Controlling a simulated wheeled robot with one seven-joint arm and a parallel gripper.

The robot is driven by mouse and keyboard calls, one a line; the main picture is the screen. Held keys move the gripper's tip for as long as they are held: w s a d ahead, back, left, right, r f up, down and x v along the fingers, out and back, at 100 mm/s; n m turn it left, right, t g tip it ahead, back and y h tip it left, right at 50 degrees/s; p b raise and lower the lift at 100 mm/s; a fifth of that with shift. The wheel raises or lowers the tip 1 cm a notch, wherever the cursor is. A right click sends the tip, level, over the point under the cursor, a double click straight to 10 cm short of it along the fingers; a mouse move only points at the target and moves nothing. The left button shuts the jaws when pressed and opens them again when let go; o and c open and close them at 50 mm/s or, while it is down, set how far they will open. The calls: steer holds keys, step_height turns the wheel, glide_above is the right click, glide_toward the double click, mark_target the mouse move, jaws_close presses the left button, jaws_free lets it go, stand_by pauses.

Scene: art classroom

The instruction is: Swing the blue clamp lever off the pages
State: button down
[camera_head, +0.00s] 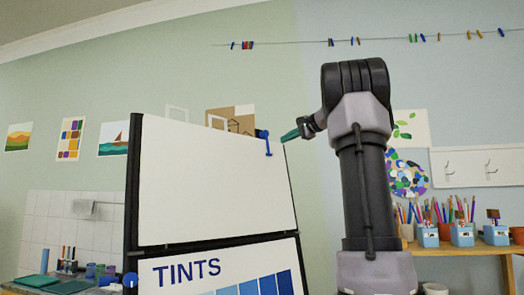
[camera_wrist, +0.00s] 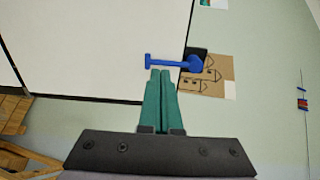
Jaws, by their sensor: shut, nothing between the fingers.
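The blue clamp lever (camera_head: 267,143) is at the top right of a flip chart's white pages (camera_head: 200,190). Its bar hangs down over the front of the pages in the head view. In the wrist view the lever (camera_wrist: 172,63) lies across the page edge, its thin end over the white page (camera_wrist: 90,50) and its thick end on a dark mount. My gripper (camera_head: 289,136) has green fingers and is shut and empty, just right of the lever in the head view. In the wrist view the fingertips (camera_wrist: 162,73) are close to the lever's bar; I cannot tell whether they touch.
A lower sheet reading TINTS (camera_head: 187,271) shows below the white pages. A blue knob (camera_head: 130,280) sits on the left frame. A shelf (camera_head: 460,248) with pencil pots is at the right. Wall pictures and a clothes line are behind.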

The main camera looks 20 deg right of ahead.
mark_target(263, 150)
steer(key=x, duration=1.1)
steer(key=shift+w+a+f, duration=0.1)
steer(key=shift+w+a, duration=0.1)
steer(key=shift+w+f, duration=0.1)
